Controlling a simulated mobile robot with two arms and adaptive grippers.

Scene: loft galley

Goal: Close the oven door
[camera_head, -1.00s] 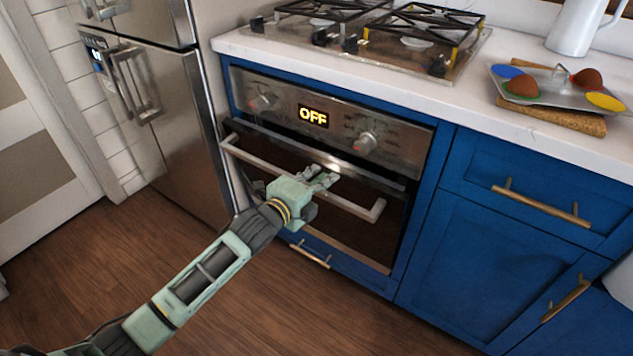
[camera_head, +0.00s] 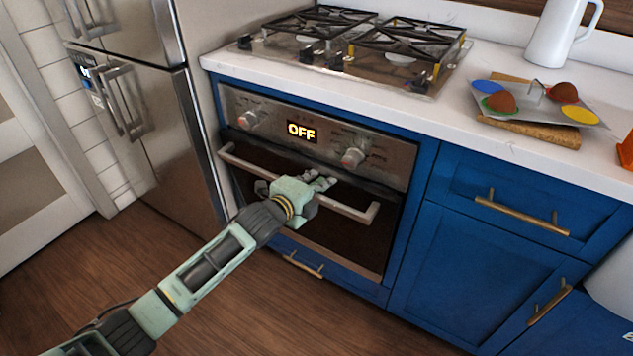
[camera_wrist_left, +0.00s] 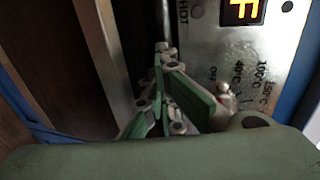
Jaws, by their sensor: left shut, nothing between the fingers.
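The oven door (camera_head: 345,226) is dark glass under the steel control panel (camera_head: 320,128), with a pale bar handle (camera_head: 245,165) across its upper part. It stands upright and looks shut or nearly shut; my gripper hides part of its top edge. My left gripper (camera_head: 323,181) is shut and empty, at the middle of the handle, with its fingers towards the door top. In the left wrist view the fingers (camera_wrist_left: 163,90) are beside the handle bar (camera_wrist_left: 112,75) and the control panel (camera_wrist_left: 245,60). I cannot tell whether they touch the door. My right gripper is out of view.
A white counter (camera_head: 430,120) with a gas hob (camera_head: 370,55) runs above the oven. A steel fridge (camera_head: 160,130) stands at left, blue cabinets (camera_head: 480,260) at right. A tray (camera_head: 545,110) and a white jug (camera_head: 560,30) are on the counter. The wooden floor (camera_head: 270,315) is clear.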

